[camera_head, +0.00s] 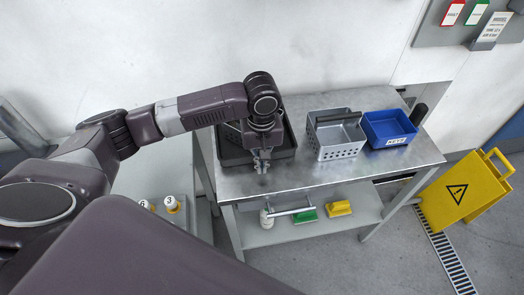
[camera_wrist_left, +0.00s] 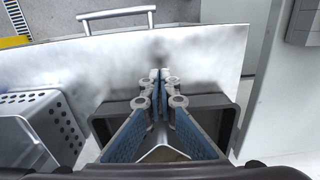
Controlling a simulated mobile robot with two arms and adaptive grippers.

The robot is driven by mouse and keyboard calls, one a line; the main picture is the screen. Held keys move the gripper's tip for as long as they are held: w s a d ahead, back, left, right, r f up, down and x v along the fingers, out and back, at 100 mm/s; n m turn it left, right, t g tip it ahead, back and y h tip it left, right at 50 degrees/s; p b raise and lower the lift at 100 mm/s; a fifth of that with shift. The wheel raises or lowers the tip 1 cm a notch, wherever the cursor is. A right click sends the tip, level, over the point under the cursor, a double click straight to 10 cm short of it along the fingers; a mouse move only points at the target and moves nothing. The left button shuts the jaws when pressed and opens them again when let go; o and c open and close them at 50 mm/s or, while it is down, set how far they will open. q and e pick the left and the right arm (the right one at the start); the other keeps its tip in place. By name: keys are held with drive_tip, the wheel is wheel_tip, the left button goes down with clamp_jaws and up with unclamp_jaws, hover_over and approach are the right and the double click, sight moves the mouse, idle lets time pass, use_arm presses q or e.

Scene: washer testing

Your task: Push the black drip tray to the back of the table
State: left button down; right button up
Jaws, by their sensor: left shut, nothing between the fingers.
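The black drip tray (camera_head: 234,158) lies on the left end of the metal table (camera_head: 320,172), partly hidden behind my left arm. My left gripper (camera_head: 262,168) points down at the tray's front edge, its fingertips together and empty. In the left wrist view, the shut fingers (camera_wrist_left: 160,76) reach past the front rim of the tray (camera_wrist_left: 221,126), with bare tabletop beyond them. I cannot tell whether they touch the rim. My right gripper is not in view.
To the tray's right stand a grey perforated basket (camera_head: 338,152) with a dark handle and a blue bin (camera_head: 388,128). The table's back meets a white wall (camera_head: 330,45). The lower shelf holds a green brush (camera_head: 305,213) and a yellow one (camera_head: 339,208). A yellow warning sign (camera_head: 455,190) stands right.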

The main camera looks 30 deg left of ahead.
use_arm(q)
drive_tip(key=shift+a+f, duration=0.1)
drive_tip(key=shift+f, duration=0.8)
drive_tip(key=shift+w+a+r+p, duration=0.1)
drive_tip(key=shift+w+a+p, duration=0.2)
drive_tip(key=shift+w, duration=0.25)
drive_tip(key=shift+w+a+r+p, duration=0.15)
drive_tip(key=shift+w+a, duration=0.15)
drive_tip(key=shift+w, duration=0.2)
drive_tip(key=shift+w+a+f, duration=0.15)
drive_tip(key=shift+w+a, duration=0.3)
drive_tip(key=shift+w, duration=0.15)
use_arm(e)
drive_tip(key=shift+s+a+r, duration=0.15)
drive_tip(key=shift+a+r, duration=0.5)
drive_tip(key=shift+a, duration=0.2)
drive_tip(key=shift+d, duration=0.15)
